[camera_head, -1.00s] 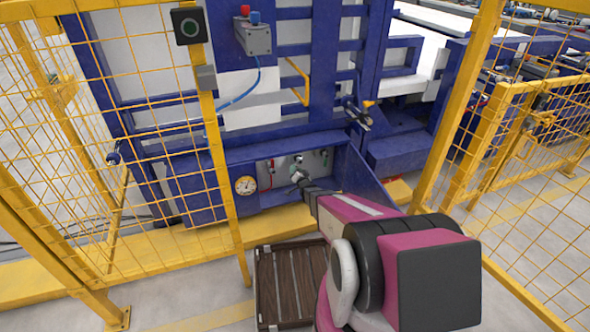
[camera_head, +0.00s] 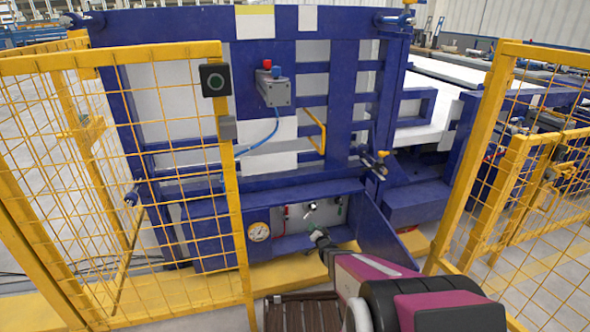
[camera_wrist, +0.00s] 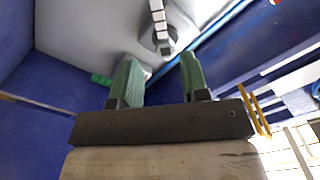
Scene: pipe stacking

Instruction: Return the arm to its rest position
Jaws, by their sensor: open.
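My arm reaches in from the lower right of the head view. My gripper (camera_head: 318,234) is at the front of the low blue recess in the machine, below a small fitting with a dark handle (camera_head: 311,206). In the wrist view my gripper (camera_wrist: 160,78) shows two green fingers, apart, with nothing between them. A grey-white metal fitting (camera_wrist: 162,32) lies beyond the fingertips, apart from them.
A pressure gauge (camera_head: 259,232) and a red fitting (camera_head: 283,213) are left of my gripper. Yellow mesh fences stand left (camera_head: 190,190) and right (camera_head: 480,200). A brown slatted pallet (camera_head: 300,312) lies on the floor below my arm.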

